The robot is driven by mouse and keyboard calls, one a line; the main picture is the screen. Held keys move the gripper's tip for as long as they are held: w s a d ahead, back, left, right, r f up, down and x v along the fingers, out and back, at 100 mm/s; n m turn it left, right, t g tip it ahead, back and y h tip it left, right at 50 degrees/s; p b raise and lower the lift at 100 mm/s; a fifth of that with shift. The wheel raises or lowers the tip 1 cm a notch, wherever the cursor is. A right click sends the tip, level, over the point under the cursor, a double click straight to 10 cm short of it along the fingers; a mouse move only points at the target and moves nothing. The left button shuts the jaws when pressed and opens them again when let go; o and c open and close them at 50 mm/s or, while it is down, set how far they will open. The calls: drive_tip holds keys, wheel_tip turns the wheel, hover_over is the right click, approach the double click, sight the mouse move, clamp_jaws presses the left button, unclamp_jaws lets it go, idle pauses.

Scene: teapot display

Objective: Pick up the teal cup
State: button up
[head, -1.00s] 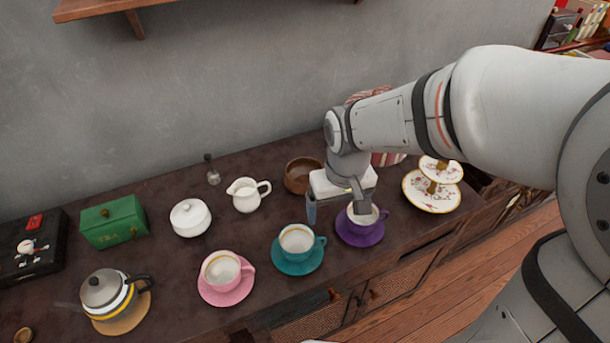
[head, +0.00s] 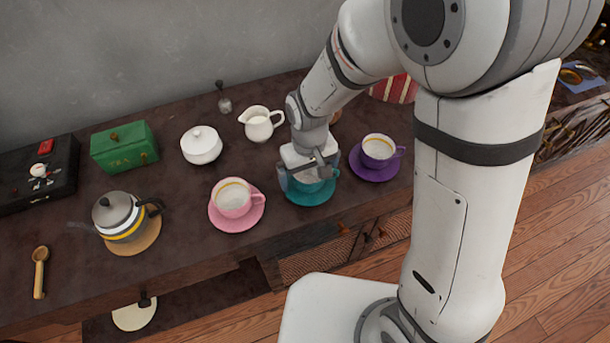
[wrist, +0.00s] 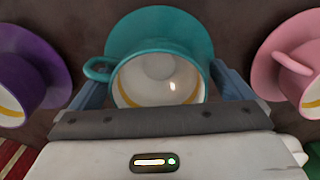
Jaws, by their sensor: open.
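The teal cup (head: 309,173) stands on its teal saucer (head: 313,199), mostly covered by my gripper in the head view. In the wrist view the teal cup (wrist: 157,88) shows its white inside with a yellow band, and its handle points left. The teal saucer (wrist: 160,22) shows beyond it. My gripper (wrist: 165,90) is open and over the cup, with one blue-grey finger on each side of it. I cannot tell whether the fingers touch the cup. The gripper also shows in the head view (head: 305,178).
The purple cup (head: 378,147) and pink cup (head: 233,198) stand on saucers on either side, close to my gripper. A white creamer (head: 261,123), white sugar bowl (head: 201,145), green tea box (head: 124,147) and grey teapot (head: 122,215) stand on the dark cabinet top (head: 185,245).

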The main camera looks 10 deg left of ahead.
drive_tip(key=shift+f, duration=0.1)
drive_tip(key=c, duration=1.1)
